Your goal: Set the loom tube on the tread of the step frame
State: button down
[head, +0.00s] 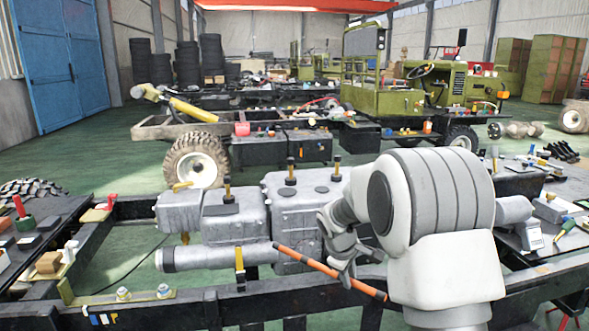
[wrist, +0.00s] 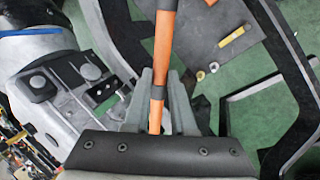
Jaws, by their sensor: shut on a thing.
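The loom tube (head: 310,262) is a thin orange rod with dark bands. It slants down to the right in the head view, above the near dark rail. My gripper (head: 343,262) is shut on it around its middle. In the wrist view the tube (wrist: 165,45) runs up from between the fingers of my gripper (wrist: 158,100) to the top edge, with a black band near the fingers. Part of the tube is hidden by the fingers and palm. I cannot tell for certain which part in view is the step frame or its tread.
A long dark chassis rail (head: 260,304) runs along the front. Grey tanks (head: 300,215) and a grey cylinder (head: 215,257) sit just behind it. A crowded bench top (head: 555,215) lies at right. Green floor (head: 110,165) is open at left, beyond the near chassis.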

jog(key=s+r+m+g+h+p, duration=0.1)
jog(key=s+r+m+p, duration=0.1)
jog(key=s+m+p, duration=0.3)
jog(key=s+r+m+g+p, duration=0.2)
jog(key=s+m+p, duration=0.3)
jog(key=s+p, duration=0.3)
jog(key=shift+s+d+r+g+h+p, duration=0.15)
jog(key=shift+s+r+g+h+p, duration=0.2)
jog(key=shift+s+r, duration=0.55)
